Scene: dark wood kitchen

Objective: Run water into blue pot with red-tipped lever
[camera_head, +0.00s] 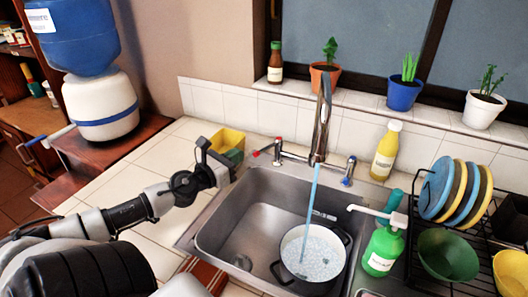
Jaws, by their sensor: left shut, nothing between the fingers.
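The pot (322,289) stands upright in the right part of the steel sink. It has a pale inside and dark side handles; its outer colour is hard to make out. A blue stream of water (311,205) falls from the tall chrome tap (321,120) into it, and rippling water shows inside. The red-tipped lever (264,151) is on the tap's left side, and a blue-tipped lever (348,177) is on its right. My left gripper (222,160) is shut and empty, left of the red tip and apart from it. My right gripper is not in view.
A green soap bottle (383,248) and a dish rack (480,245) are right of the sink. A yellow bottle (386,152) stands behind. The sink's left half (240,235) is empty.

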